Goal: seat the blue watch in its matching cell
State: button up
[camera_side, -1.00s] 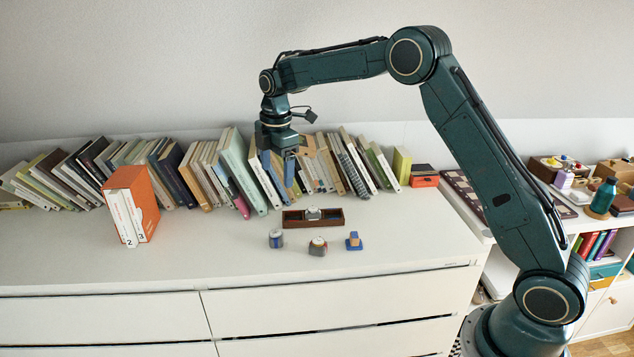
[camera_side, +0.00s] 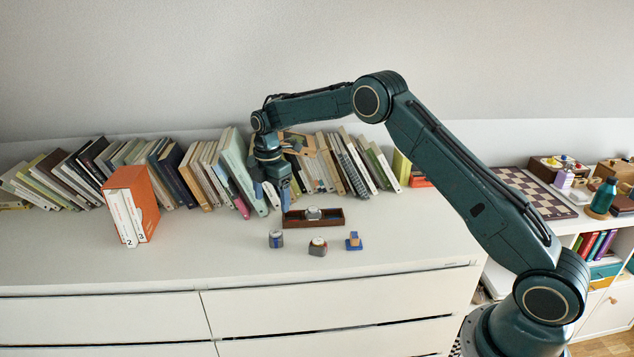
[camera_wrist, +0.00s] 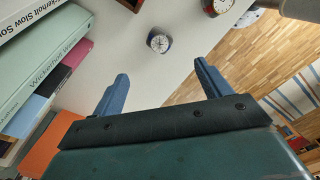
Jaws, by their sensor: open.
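The blue watch (camera_side: 276,239) stands on the white dresser top, front left of the wooden tray. It shows a white round face and dark blue sides in the wrist view (camera_wrist: 159,41). The dark wooden tray (camera_side: 332,222) has a pale watch (camera_side: 313,213) in its middle; its left end is partly behind my fingers, and I cannot make out its cells. My gripper (camera_side: 285,205) is open and empty, low near the tray's left end. In the wrist view its blue fingers (camera_wrist: 160,85) are spread apart, with the blue watch beyond them.
A red-rimmed watch (camera_side: 318,246) and a blue-and-orange item (camera_side: 354,241) stand right of the blue watch. Leaning books (camera_side: 230,165) line the back. An orange slipcase (camera_side: 135,204) stands at left. The front of the dresser top is clear.

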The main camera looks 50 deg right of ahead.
send_over(275, 232)
jog(key=shift+a+f, duration=0.2)
jog(key=shift+f, duration=2.85)
jog(key=shift+s, duration=0.1)
jog(key=shift+d+f, duration=0.2)
jog(key=shift+f, duration=2.4)
jog(key=c, duration=1.1)
jog(key=shift+r, duration=0.15)
notch_tip(275, 232, up, 20)
jog(key=shift+f, duration=0.1)
